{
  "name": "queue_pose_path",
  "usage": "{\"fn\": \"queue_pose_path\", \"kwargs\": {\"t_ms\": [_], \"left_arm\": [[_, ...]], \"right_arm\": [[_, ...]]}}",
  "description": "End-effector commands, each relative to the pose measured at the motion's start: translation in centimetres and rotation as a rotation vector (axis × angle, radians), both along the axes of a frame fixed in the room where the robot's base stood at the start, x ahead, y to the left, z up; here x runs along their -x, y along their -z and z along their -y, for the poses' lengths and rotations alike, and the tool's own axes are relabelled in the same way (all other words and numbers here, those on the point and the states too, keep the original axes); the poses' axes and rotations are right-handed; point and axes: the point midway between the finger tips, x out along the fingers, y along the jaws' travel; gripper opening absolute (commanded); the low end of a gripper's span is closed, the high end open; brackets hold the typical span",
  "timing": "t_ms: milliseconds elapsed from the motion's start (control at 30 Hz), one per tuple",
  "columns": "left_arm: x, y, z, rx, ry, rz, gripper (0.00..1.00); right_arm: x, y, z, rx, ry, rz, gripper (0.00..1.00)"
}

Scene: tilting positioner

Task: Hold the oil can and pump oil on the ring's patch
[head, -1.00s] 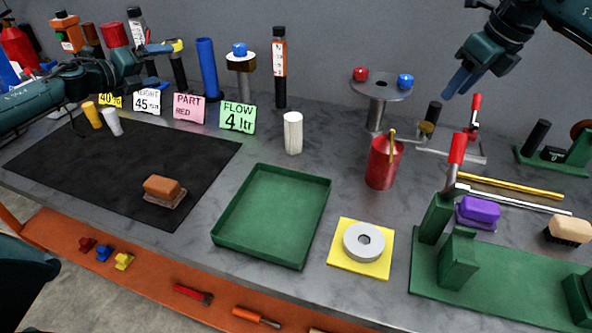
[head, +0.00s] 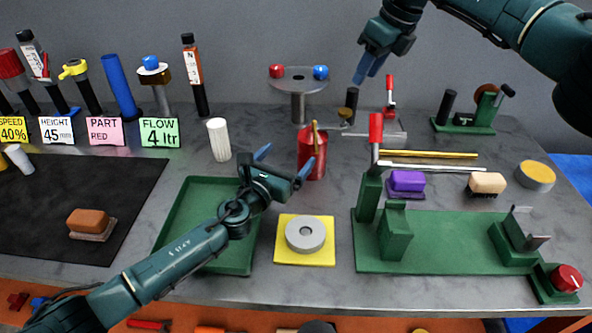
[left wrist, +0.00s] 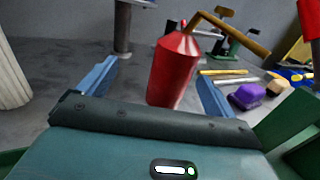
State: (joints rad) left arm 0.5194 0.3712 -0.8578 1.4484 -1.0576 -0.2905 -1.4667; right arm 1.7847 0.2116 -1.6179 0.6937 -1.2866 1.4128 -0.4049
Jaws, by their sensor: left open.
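The red oil can (head: 306,160) with a brass spout stands upright on the grey bench. My left gripper (head: 283,160) is open just left of it in the head view. In the left wrist view the oil can (left wrist: 173,70) shows ahead between the two blue fingers (left wrist: 155,85), nearer the right one; whether they touch it I cannot tell. The grey ring (head: 305,234) lies flat on a yellow patch (head: 286,256), in front of the can. My right gripper (head: 371,66) hangs high above the back of the bench; its finger gap is unclear.
A green tray (head: 187,204) lies under my left arm. A white cylinder (head: 219,140) stands left of the gripper. A green fixture with a red-handled lever (head: 376,140) stands to the right. A round stand (head: 298,105) is behind the can.

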Motion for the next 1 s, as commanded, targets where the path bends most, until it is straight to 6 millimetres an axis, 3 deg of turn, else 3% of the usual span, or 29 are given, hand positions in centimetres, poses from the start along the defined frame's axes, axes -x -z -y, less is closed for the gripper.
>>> {"fn": "queue_pose_path", "kwargs": {"t_ms": [100, 233, 600, 1000], "left_arm": [[1.4, 1.2, 1.9, 0.001, -0.026, -0.011, 0.92], [1.6, 1.6, 2.7, -0.004, -0.040, -0.017, 0.92], [-3.1, 1.4, 4.8, 0.000, -0.039, -0.016, 0.92], [-4.8, 1.4, 5.3, -0.003, -0.040, -0.014, 0.92]], "right_arm": [[0.0, 0.0, 0.0, 0.000, 0.000, 0.000, 0.36], [0.0, 0.0, 0.0, 0.000, 0.000, 0.000, 0.36], [0.0, 0.0, 0.0, 0.000, 0.000, 0.000, 0.36], [0.0, 0.0, 0.0, 0.000, 0.000, 0.000, 0.36]]}}
